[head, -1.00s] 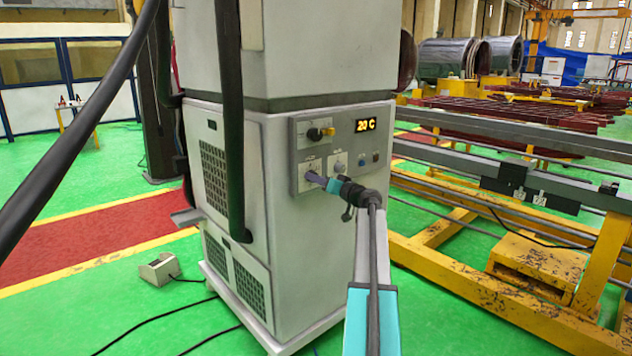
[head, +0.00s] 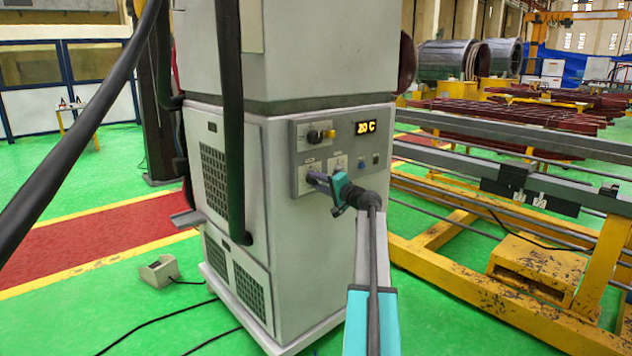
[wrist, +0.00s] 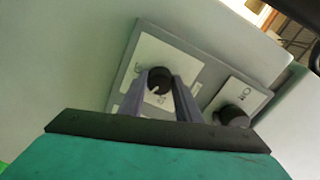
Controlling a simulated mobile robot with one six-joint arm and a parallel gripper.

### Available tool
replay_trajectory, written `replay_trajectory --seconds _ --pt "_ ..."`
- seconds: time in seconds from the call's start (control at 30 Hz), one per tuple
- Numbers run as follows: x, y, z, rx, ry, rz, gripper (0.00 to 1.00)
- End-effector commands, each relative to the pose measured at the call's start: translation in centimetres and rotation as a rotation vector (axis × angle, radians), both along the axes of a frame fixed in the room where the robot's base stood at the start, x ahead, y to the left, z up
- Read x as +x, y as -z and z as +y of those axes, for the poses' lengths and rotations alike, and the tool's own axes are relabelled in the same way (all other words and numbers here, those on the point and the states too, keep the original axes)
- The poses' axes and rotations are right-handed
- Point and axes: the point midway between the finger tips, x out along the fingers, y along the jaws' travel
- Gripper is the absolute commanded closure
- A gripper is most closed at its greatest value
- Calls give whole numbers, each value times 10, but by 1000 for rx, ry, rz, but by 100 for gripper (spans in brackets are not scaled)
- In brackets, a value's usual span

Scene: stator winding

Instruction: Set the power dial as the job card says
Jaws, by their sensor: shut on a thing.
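The control panel (head: 298,150) is on the front of a grey cabinet. My gripper (head: 311,178) is at the panel's lower left dial, and its fingers hide that dial's knob in the head view. In the wrist view, my gripper (wrist: 161,82) is shut on a black knob (wrist: 159,76) with a pale pointer mark, on a white plate (wrist: 190,63). No readable job card shows.
A blue button (head: 361,165) and a dark button (head: 376,159) are to the right. A dark hose (head: 230,120) hangs left. Yellow frames (head: 450,260) stand right.

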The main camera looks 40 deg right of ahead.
Motion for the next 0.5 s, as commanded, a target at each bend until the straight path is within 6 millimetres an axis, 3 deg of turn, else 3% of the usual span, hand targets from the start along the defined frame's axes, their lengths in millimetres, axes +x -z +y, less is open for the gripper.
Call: replay_trajectory --seconds 0.5 --pt "1 -1 -1 157 2 -13 92"
